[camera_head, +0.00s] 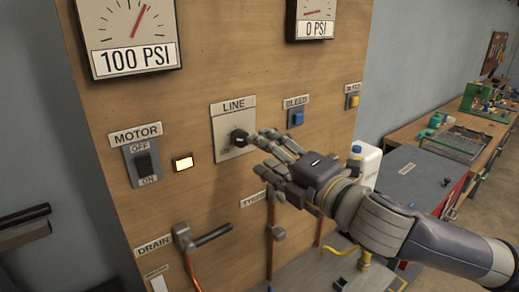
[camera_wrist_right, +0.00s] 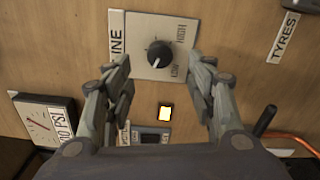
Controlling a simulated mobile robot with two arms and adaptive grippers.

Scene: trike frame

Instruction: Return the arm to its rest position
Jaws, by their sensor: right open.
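My right gripper (camera_head: 263,154) is in front of a wooden control panel (camera_head: 205,75), its fingers pointing at the LINE plate. In the right wrist view the gripper (camera_wrist_right: 163,70) is open, with its fingers spread on either side and nothing between them. The black LINE knob (camera_head: 239,138) stands on a grey plate just beyond the fingertips. It also shows in the right wrist view (camera_wrist_right: 159,54), its white mark pointing toward the lower part of the LOW–HIGH scale. The fingers look apart from the knob. My left gripper is not in view.
The panel carries a MOTOR switch (camera_head: 145,165), a lit amber lamp (camera_head: 183,163), a blue BLEED button (camera_head: 296,118) and a DRAIN lever (camera_head: 208,236). Gauges read 100 PSI (camera_head: 128,35) and 0 PSI (camera_head: 313,20). A white jug (camera_head: 367,163) and cluttered workbench (camera_head: 410,135) stand at right.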

